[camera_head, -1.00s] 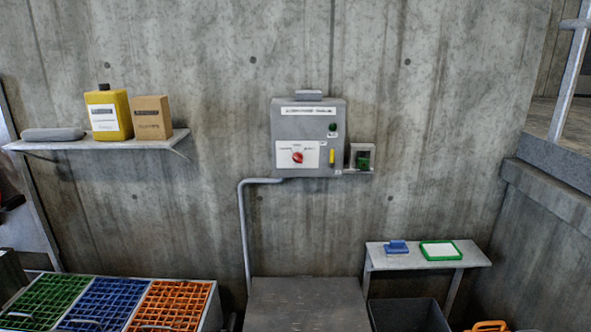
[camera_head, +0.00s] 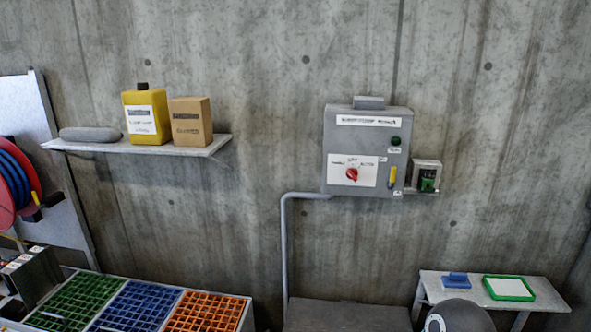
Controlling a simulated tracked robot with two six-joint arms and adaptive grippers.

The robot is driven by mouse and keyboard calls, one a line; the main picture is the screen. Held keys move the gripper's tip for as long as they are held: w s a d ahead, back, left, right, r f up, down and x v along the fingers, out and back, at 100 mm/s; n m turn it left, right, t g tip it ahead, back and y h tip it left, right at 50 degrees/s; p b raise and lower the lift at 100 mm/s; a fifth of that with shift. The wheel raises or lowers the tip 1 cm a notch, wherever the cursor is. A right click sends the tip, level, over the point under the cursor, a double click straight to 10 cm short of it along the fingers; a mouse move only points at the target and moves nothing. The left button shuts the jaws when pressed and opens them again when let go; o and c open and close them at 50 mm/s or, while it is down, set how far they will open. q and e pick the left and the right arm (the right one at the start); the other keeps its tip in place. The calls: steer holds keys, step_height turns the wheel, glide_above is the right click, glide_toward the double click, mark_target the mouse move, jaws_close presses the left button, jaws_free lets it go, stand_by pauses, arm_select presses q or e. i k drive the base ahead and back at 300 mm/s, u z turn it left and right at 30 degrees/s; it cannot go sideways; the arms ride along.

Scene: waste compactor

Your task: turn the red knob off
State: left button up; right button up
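The red knob (camera_head: 352,174) sits on a white label plate on the lower left of the grey control box (camera_head: 367,128), which is fixed to the concrete wall. Small lettering surrounds the knob, and its pointer setting is too small to tell. A green button (camera_head: 396,141) and a yellow part (camera_head: 392,176) are on the right side of the same box. Neither of my grippers is in view.
A wall shelf (camera_head: 150,148) at left holds a grey object, a yellow jug (camera_head: 147,112) and a cardboard box (camera_head: 190,121). Green, blue and orange grids (camera_head: 130,307) lie below. A small table (camera_head: 545,297) stands at lower right. A red hose reel (camera_head: 14,185) is at the left edge.

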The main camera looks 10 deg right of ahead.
mark_target(352, 172)
steer(key=i, duration=1.2)
steer(key=z, duration=0.75)
